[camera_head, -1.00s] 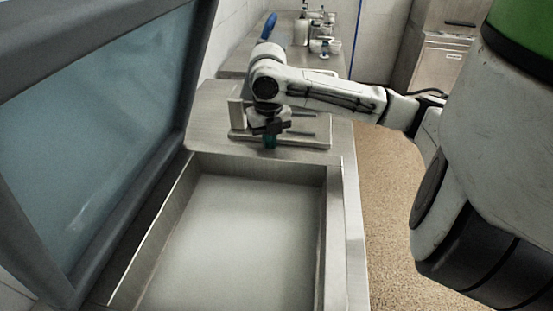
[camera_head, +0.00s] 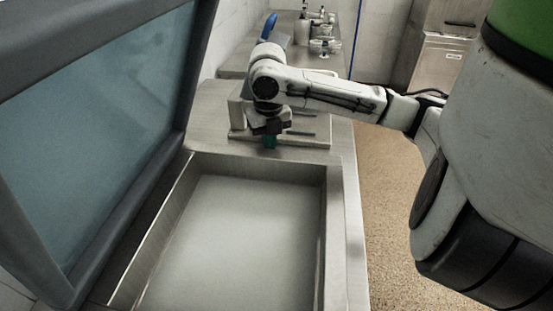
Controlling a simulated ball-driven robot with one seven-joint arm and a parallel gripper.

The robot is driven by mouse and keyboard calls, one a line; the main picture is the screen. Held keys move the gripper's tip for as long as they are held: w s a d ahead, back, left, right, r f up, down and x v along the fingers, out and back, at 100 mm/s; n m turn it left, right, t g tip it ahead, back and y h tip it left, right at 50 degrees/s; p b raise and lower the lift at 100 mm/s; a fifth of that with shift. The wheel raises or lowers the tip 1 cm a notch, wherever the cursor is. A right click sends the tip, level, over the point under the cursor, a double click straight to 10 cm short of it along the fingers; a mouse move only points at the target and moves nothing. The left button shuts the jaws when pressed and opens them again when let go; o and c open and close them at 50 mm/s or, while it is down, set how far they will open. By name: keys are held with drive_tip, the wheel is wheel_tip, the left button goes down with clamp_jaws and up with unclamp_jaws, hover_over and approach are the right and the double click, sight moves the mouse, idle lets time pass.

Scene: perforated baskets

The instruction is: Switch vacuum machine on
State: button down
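The vacuum machine fills the left and middle of the head view. It has a steel body with a deep rectangular chamber (camera_head: 245,235) and a raised tinted lid (camera_head: 95,130) in a dark frame. On its far end is a control area with a pale panel (camera_head: 310,128) carrying small dark bars. My gripper (camera_head: 270,142) points down at this panel's front left part. The fingertips look dark teal and close to the surface; I cannot tell whether they touch it. The arm hides part of the panel. The gripper's opening is too small to make out.
Beyond the machine a steel counter (camera_head: 235,68) holds a blue-handled item (camera_head: 267,27) and several small containers (camera_head: 322,45). A steel cabinet (camera_head: 438,65) stands at the back right. Speckled brown floor (camera_head: 390,210) is free to the right of the machine.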

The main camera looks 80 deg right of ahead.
drive_tip(key=shift+f+b, duration=0.85)
drive_tip(key=shift+f, duration=0.25)
idle(0.5)
drive_tip(key=shift+r, duration=0.1)
drive_tip(key=shift+r+p, duration=2.75)
drive_tip(key=shift+r, duration=0.65)
